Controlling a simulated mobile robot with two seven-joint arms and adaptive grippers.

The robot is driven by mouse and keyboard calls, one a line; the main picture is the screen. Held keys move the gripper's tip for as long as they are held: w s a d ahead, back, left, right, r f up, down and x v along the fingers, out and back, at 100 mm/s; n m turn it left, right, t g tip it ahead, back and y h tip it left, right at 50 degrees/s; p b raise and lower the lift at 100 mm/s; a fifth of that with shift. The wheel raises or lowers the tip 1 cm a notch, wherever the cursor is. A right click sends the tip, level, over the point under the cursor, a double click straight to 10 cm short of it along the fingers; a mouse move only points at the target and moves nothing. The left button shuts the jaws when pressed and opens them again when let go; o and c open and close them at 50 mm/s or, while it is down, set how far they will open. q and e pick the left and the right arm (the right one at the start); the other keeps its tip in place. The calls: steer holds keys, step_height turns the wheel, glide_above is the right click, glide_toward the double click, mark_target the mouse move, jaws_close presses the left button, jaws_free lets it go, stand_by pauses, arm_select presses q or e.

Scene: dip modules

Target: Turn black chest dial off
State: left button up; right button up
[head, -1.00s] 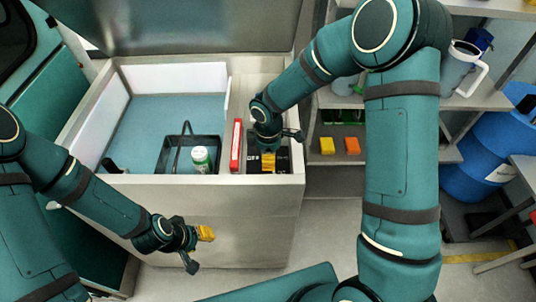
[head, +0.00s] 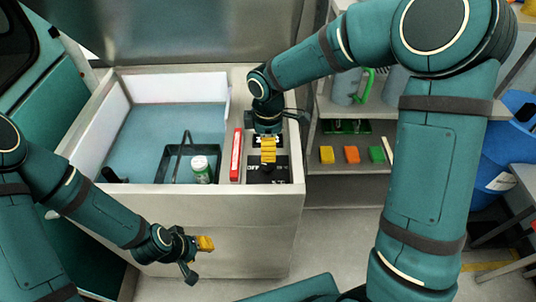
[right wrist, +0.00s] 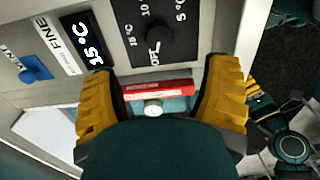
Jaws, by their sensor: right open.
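The black dial (right wrist: 152,40) sits on a black panel marked with temperatures and OFF in the right wrist view. In the head view the dial (head: 266,171) shows on the chest's right top strip, just in front of my right gripper (head: 268,150). In the right wrist view my right gripper (right wrist: 161,72) has its yellow fingers wide apart with nothing between them; the dial is beyond the fingertips. The pointer's exact setting is too small to tell. My left gripper (head: 197,247) hangs before the chest front, its finger gap unclear.
The open chest (head: 226,183) holds a black tray (head: 163,162) and a white-capped bottle (head: 200,170). Shelves (head: 345,190) stand right.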

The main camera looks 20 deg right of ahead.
step_height(320, 180, up, 2)
steer(key=shift+r, duration=0.1)
stand_by(0.5)
